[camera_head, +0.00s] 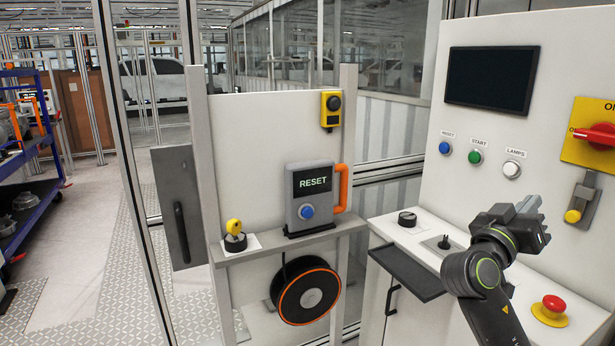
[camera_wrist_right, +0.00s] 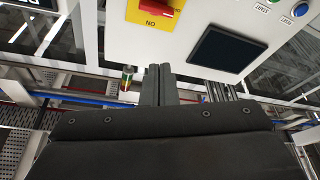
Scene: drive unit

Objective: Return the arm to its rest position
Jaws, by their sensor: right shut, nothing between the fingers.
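My right arm (camera_head: 488,285) comes in from the lower right in the head view, bent above the white console ledge. My right gripper (camera_head: 530,204) is shut and empty, held in front of the cabinet face below the lamp buttons. In the right wrist view the gripper's fingers (camera_wrist_right: 160,70) are together with nothing between them. It looks apart from the cabinet. My left arm and gripper are out of view.
The cabinet has a dark screen (camera_head: 492,79), several buttons, a red switch (camera_head: 597,134) on a yellow plate, and an emergency stop (camera_head: 551,309) close right of my arm. A small joystick (camera_head: 444,243) and black tray (camera_head: 407,273) lie left.

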